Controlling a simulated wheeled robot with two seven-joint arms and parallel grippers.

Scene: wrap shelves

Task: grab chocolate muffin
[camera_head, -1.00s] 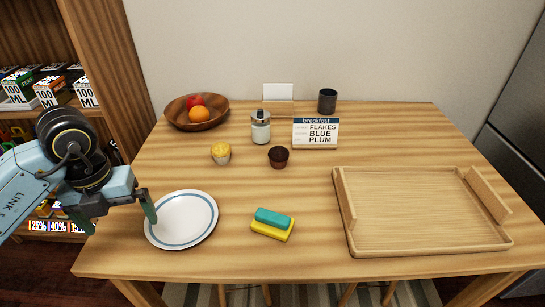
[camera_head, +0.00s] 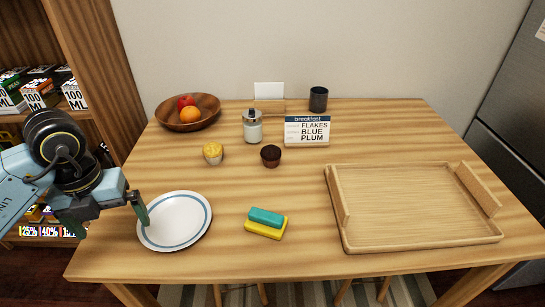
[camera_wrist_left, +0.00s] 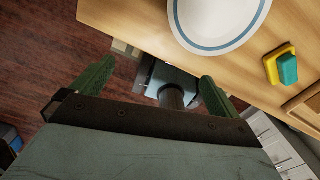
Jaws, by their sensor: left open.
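The chocolate muffin (camera_head: 271,155) is small and dark brown and stands upright near the middle of the wooden table. A yellow-topped muffin (camera_head: 213,153) stands to its left. My left gripper (camera_head: 112,218) is open and empty at the table's left edge, left of the white plate and well apart from the chocolate muffin. In the left wrist view its two green fingers are spread wide (camera_wrist_left: 152,84), with the floor and part of my base behind them. The chocolate muffin is outside the wrist view. My right gripper is not in view.
The white plate (camera_head: 174,220) with a blue ring lies at the front left. A sponge (camera_head: 265,223) lies front centre. A wooden tray (camera_head: 415,246) fills the right. A fruit bowl (camera_head: 187,112), glass jar (camera_head: 252,127), breakfast sign (camera_head: 307,131) and dark cup (camera_head: 318,99) stand farther back.

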